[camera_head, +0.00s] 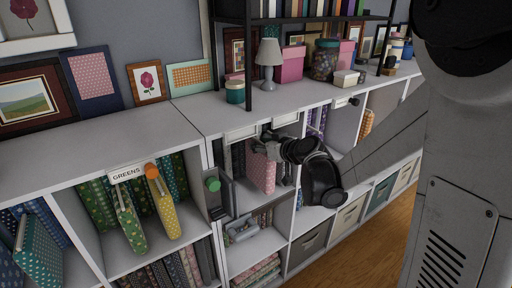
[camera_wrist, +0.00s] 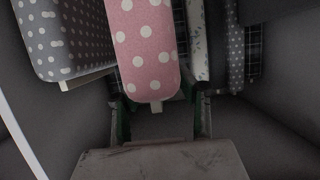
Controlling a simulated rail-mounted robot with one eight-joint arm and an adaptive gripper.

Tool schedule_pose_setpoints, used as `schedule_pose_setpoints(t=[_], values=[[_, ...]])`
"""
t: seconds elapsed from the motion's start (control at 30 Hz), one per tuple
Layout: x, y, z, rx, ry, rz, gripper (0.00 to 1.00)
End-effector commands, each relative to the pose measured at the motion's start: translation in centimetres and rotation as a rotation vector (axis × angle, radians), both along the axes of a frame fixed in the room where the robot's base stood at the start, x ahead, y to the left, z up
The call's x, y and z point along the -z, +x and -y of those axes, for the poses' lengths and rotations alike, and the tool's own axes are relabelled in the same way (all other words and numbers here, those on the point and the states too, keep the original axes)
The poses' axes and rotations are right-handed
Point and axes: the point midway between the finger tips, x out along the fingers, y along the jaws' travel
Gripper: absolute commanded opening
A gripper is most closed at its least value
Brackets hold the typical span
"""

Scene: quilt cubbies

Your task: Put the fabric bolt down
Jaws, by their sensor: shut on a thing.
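A pink fabric bolt with white dots (camera_head: 262,174) stands in an upper cubby right of the greens cubby. It also fills the upper middle of the wrist view (camera_wrist: 146,45). My gripper (camera_head: 268,146) is at the cubby's opening, by the bolt's upper part. In the wrist view my gripper (camera_wrist: 160,112) has a finger on each side of the bolt's near end and is shut on it. The bolt's underside and its contact with the cubby floor are hidden.
A grey dotted bolt (camera_wrist: 62,38) is close on the left, and patterned bolts (camera_wrist: 235,50) stand to the right. Cubby walls (camera_wrist: 280,135) flank the gripper. The greens cubby (camera_head: 128,262) holds several bolts. A lamp (camera_head: 269,60) and jars stand on the countertop.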

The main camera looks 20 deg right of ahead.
Motion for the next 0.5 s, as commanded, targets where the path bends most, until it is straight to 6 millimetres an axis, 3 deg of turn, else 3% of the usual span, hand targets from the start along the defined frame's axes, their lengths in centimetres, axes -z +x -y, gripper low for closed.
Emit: schedule_pose_setpoints(t=[0.2,0.43,0.47,0.5], values=[[1.9,2.1,-0.7,0.000,0.000,0.000,0.00],[2.0,2.3,-0.8,0.001,0.000,0.000,0.00],[2.0,2.3,-0.8,0.001,0.000,0.000,0.34],[2.0,2.3,-0.8,0.001,0.000,0.000,0.40]])
